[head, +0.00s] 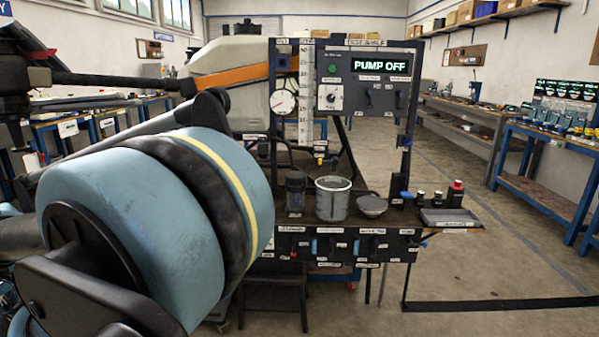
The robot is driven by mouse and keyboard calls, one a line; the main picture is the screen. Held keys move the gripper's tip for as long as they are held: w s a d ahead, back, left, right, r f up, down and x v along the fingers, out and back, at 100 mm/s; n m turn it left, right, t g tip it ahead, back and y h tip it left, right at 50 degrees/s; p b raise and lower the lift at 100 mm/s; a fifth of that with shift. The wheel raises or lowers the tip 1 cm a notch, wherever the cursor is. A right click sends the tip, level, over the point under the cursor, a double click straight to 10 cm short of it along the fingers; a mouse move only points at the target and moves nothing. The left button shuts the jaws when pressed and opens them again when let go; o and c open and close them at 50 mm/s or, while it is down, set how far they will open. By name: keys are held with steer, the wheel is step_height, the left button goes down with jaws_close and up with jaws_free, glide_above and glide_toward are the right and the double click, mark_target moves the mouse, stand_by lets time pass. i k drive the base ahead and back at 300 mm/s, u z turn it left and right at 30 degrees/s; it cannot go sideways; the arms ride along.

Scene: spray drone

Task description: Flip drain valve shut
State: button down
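A dark test panel (391,115) stands in the middle of the head view, with a lit "PUMP OFF" display (381,66). Below its shelf, a row of small labelled fittings runs along a dark front strip (345,244). A small blue handle (405,195) shows above the shelf. The labels are too small to read, so I cannot tell which part is the drain valve or how it is set. My gripper is not in view; my large blue arm joint covers the left foreground.
A grey measuring cup (332,199), a small bowl (371,206), a red-capped bottle (456,194) and a shallow grey tray (450,219) stand on the shelf. A spray drone's arm with an orange section (235,76) is behind left. Floor to the right (480,262) is clear.

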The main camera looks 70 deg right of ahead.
mark_target(334, 160)
steer(key=i, duration=0.9)
steer(key=z, duration=2.5)
